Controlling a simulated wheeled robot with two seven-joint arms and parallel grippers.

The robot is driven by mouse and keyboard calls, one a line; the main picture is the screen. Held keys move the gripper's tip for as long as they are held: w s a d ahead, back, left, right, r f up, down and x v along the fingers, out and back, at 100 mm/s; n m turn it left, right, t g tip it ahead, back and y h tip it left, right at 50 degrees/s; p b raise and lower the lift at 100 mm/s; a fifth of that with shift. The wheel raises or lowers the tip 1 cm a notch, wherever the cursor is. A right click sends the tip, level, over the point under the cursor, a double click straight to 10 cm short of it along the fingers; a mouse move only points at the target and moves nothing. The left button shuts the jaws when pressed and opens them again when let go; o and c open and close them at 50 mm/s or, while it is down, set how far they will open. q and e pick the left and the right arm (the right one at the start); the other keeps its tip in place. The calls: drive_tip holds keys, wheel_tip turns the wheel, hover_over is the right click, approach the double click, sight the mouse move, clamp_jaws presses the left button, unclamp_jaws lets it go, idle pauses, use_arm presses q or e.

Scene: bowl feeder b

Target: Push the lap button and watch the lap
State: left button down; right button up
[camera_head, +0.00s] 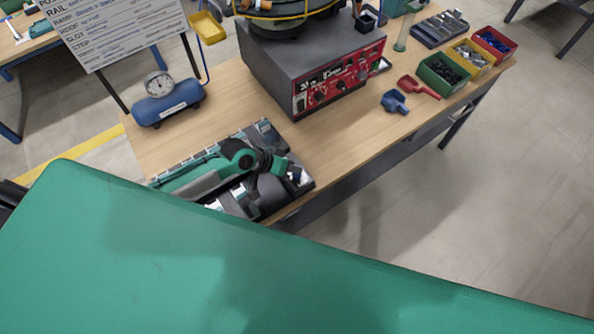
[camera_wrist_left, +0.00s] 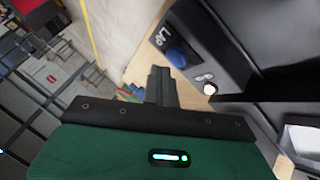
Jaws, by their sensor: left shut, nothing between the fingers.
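The lap button is a round blue button (camera_wrist_left: 177,57) on a dark panel, with white lettering beside it, in the left wrist view. A small white round lamp or button (camera_wrist_left: 210,88) is on the same panel. My left gripper (camera_wrist_left: 160,75) is shut and empty. Its dark fingers appear just below and left of the blue button, and I cannot tell whether they touch anything. In the head view my left gripper (camera_head: 283,168) is over the right end of a dark grey device (camera_head: 303,186), where the blue button cannot be made out clearly. My right gripper is in neither view.
The wooden table (camera_head: 345,130) also holds a red-fronted control box (camera_head: 340,82) under a bowl feeder, a blue tank with a gauge (camera_head: 168,105), blue (camera_head: 395,102) and red scoops (camera_head: 418,87), and green, yellow and red bins (camera_head: 443,72). Bare table lies right of the device.

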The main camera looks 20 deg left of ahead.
sight(293, 175)
use_arm(q)
drive_tip(key=shift+r, duration=0.15)
wheel_tip(293, 175, up, 5)
drive_tip(key=p, duration=0.4)
drive_tip(key=shift+p, duration=0.35)
drive_tip(key=shift+f, duration=0.2)
idle(0.5)
